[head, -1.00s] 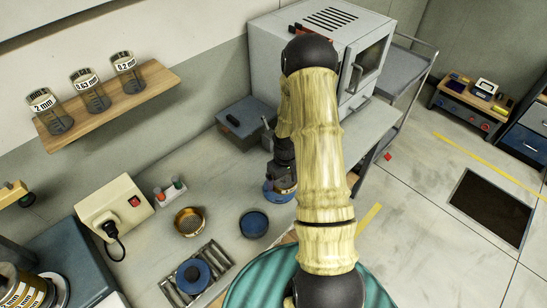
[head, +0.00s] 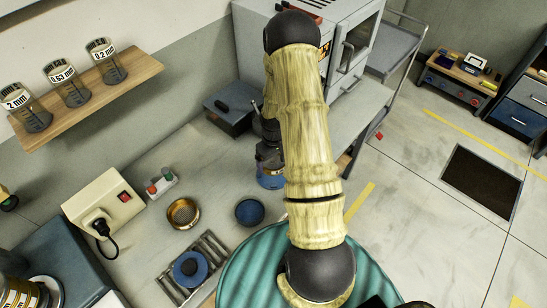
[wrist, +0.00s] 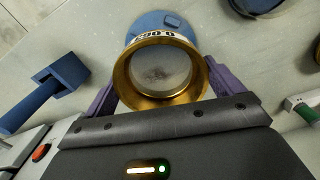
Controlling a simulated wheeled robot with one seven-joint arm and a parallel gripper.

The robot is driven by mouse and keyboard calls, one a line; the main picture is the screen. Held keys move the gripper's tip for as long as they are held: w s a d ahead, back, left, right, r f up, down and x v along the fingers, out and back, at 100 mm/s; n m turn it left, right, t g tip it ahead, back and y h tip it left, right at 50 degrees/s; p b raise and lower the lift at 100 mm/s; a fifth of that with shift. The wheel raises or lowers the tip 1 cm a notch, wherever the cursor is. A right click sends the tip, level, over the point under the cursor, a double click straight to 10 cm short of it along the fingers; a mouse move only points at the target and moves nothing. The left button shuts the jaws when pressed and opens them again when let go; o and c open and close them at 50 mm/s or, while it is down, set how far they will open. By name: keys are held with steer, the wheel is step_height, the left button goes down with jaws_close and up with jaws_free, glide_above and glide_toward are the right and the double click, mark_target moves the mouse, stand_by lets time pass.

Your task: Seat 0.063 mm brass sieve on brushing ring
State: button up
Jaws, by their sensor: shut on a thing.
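My gripper (wrist: 158,90) is shut on a brass sieve (wrist: 124,78), with one purple finger on each side of its rim. The sieve's label reads 0.063, upside down in the wrist view, and its mesh faces the camera. A blue round piece (wrist: 150,22), likely the brushing ring, shows behind and beyond the sieve's far rim. The sieve overlaps it, and I cannot tell whether they touch. In the head view my gripper (head: 268,155) is partly hidden by my arm, above a blue round piece (head: 271,181) on the bench.
Another brass sieve (head: 183,214) and a blue pan (head: 250,212) stand on the bench left of my arm. A slatted rack holds a blue round piece (head: 189,269). A grey lidded box (head: 229,110) and an oven (head: 350,60) stand behind. Labelled jars (head: 72,92) are on a shelf.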

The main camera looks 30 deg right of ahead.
mark_target(274, 163)
steer(key=shift+f+b, duration=1.3)
steer(key=shift+f, duration=0.85)
steer(key=shift+f+b, duration=0.85)
steer(key=shift+f, duration=0.15)
steer(key=o, duration=0.7)
steer(key=shift+o, duration=0.2)
steer(key=shift+r, duration=0.1)
step_height(274, 163, up, 17)
steer(key=b, duration=0.2)
steer(key=shift+r+b, duration=0.15)
steer(key=shift+b, duration=0.2)
steer(key=shift+a, duration=0.1)
